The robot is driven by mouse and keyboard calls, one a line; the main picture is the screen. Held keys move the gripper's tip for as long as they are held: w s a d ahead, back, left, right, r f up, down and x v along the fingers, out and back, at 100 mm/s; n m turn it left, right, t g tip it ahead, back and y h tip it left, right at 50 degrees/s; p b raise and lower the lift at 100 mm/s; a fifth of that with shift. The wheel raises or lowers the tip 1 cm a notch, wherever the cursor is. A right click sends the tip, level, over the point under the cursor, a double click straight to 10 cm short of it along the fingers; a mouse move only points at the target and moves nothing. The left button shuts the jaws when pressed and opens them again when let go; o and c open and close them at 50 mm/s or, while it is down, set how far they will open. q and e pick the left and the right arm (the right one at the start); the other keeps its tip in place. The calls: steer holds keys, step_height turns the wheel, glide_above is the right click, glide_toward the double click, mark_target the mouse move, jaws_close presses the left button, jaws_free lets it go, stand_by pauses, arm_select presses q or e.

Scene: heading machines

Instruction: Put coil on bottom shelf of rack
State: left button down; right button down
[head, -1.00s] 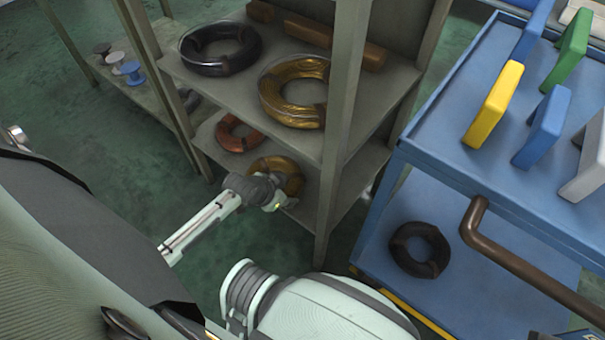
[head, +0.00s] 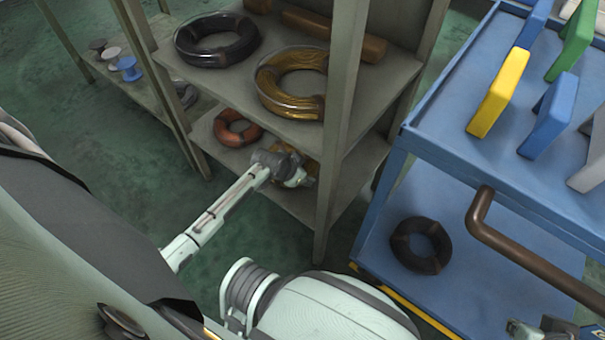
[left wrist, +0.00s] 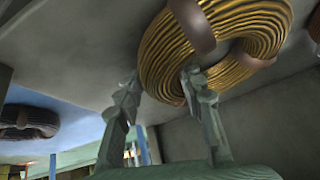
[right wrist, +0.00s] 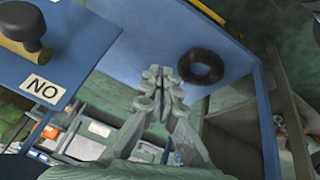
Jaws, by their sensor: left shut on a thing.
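A golden coil (head: 311,168) with brown bands is at the rack's bottom shelf (head: 292,205), mostly hidden behind my left gripper (head: 296,177) in the head view. In the left wrist view, the left gripper's fingers (left wrist: 160,82) are shut on the rim of this golden coil (left wrist: 165,60). I cannot tell whether the coil rests fully on the shelf. My right gripper (right wrist: 160,82) is shut and empty in the right wrist view, over the blue cart. In the head view only a small part of it shows at the bottom right.
A copper coil (head: 237,128) lies on the bottom shelf, left of the golden one. The upper shelf holds a black coil (head: 217,40) and another golden coil (head: 291,82). A rack post (head: 337,130) stands close right of my left gripper. The blue cart (head: 450,150) holds a dark coil (head: 420,246).

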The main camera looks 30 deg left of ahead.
arm_select(q)
steer(key=c, duration=1)
jaws_free()
steer(key=shift+o, duration=0.2)
steer(key=shift+s+r, duration=0.1)
steer(key=shift+s+r, duration=0.1)
steer(key=shift+r, duration=0.15)
steer(key=shift+p+v, duration=0.6)
steer(key=shift+v, duration=0.65)
steer(key=s+r+n+g+y+p, duration=0.1)
steer(key=s+r, duration=0.4)
steer(key=s, duration=0.5)
steer(key=s+r+n+g+y+p, duration=0.1)
steer(key=s+r+g, duration=0.1)
steer(key=s+r, duration=0.4)
steer(key=s, duration=0.4)
steer(key=shift+s+d+r, duration=0.15)
steer(key=shift+d, duration=0.25)
arm_select(e)
step_height(320, 180, down, 6)
steer(key=s+d+g, duration=0.1)
steer(key=d+g, duration=0.1)
steer(key=shift+s+f, duration=0.15)
steer(key=shift+s, duration=0.1)
